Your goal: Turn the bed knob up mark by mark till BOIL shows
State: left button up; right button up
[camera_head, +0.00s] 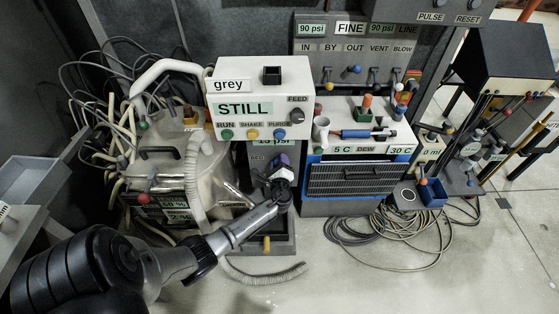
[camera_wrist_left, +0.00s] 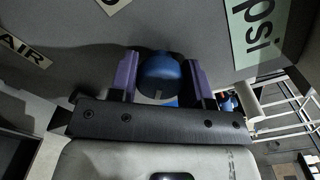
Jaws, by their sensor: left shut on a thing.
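My left gripper (camera_head: 283,163) reaches the front of the machine below the white control box (camera_head: 300,78). In the left wrist view its purple fingers (camera_wrist_left: 160,78) are shut on a round blue knob (camera_wrist_left: 161,74), one finger on each side. In the head view the gripper hides the knob. A small BED label (camera_head: 257,158) sits just left of the gripper. The green display (camera_head: 245,109) on the control box reads STILL, with a grey plate (camera_head: 227,85) above it. My right gripper is in neither view.
RUN, SHAKE and PURGE buttons and a FEED knob (camera_head: 297,115) sit on the control box above my gripper. A white hose (camera_head: 195,175) and a tank with cables stand at left. A blue-framed grille unit (camera_head: 360,178) stands close at right. Cables (camera_head: 350,235) coil on the floor.

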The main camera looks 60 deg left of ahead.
pick_arm(q)
jog(key=shift+m, duration=0.5)
jog(key=o, duration=0.9)
jog(key=shift+d, duration=0.1)
jog(key=p+v, duration=0.4)
jog(key=v, duration=0.9)
jog(key=shift+s+d+p, duration=0.2)
jog(key=shift+d+p, duration=0.1)
jog(key=shift+p, duration=0.05)
